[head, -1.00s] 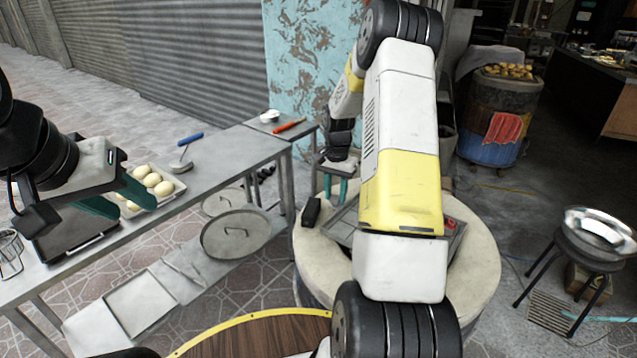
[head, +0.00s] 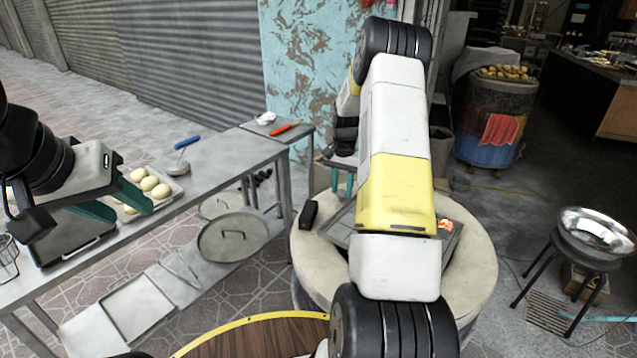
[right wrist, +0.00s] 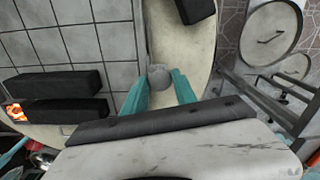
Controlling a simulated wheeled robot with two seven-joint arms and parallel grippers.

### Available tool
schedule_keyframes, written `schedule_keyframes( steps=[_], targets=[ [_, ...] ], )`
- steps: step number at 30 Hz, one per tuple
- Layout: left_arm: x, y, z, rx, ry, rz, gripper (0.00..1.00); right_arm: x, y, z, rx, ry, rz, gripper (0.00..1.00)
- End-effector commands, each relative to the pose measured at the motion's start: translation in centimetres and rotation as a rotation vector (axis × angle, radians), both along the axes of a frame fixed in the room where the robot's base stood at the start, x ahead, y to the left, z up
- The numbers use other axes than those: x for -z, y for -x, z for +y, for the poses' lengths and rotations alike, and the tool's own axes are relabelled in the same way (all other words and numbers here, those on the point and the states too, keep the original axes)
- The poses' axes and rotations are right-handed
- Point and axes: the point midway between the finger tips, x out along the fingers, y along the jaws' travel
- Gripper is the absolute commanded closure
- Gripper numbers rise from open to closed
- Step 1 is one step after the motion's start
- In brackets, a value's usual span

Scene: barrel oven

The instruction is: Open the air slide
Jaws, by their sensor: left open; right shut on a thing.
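The barrel oven (head: 312,262) stands in front of me with a pale round top. A grey gridded plate (right wrist: 65,40) lies on it, partly covered by my right arm in the head view. A rounded grey knob (right wrist: 159,72) at the plate's edge sits between the teal fingers of my right gripper (right wrist: 159,88), which is shut on it. In the head view the right fingertips (head: 342,184) are partly hidden. Orange glow (right wrist: 15,113) shows between dark bars on the plate, and also in the head view (head: 445,224). My left gripper (head: 112,203) is open above the table.
A black block (head: 309,215) rests on the oven's rim. A grey table (head: 225,150) at left carries a tray of pale dough balls (head: 150,184) beside my left gripper. A metal bowl (head: 596,230) on a stand is at right.

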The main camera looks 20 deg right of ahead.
Motion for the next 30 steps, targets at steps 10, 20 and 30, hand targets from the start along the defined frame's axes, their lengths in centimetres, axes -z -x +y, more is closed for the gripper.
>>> schedule_keyframes(
  steps=[10, 20, 30],
  targets=[
    [0.0, 0.0, 0.0, 0.000, 0.000, 0.000, 0.57, -0.2, -0.2, -0.3, -0.002, 0.003, -0.006, 0.57],
    [0.0, 0.0, 0.0, 0.000, 0.000, 0.000, 0.57, -0.3, -0.1, -0.2, -0.001, 0.002, -0.004, 0.57],
    [0.0, 0.0, 0.0, 0.000, 0.000, 0.000, 0.57, -5.5, -0.2, -0.2, -0.002, 0.004, -0.007, 0.57]
  ],
)
